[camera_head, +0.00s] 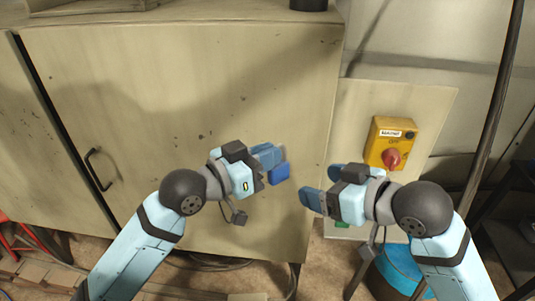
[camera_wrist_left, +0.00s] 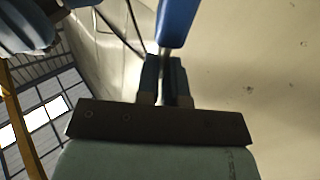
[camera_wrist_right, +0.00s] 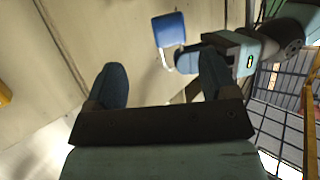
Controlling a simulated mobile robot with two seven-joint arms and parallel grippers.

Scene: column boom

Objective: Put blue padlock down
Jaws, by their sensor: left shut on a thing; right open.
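The blue padlock (camera_head: 279,174) is held in the air in front of the beige cabinet door. My left gripper (camera_head: 272,157) is shut on it. In the left wrist view the padlock (camera_wrist_left: 177,22) sticks out beyond the closed fingers. In the right wrist view the padlock (camera_wrist_right: 169,30) shows its blue body and a pale shackle beside the left fingers. My right gripper (camera_head: 322,186) is open and empty, to the right of the padlock and apart from it. Its two fingers stand wide apart in the right wrist view (camera_wrist_right: 163,85).
The beige cabinet (camera_head: 120,70) fills the left and middle behind my grippers. A yellow switch box (camera_head: 393,143) with a red knob (camera_head: 391,158) is on a panel at the right, behind my right gripper. A blue drum (camera_head: 397,270) stands on the floor below.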

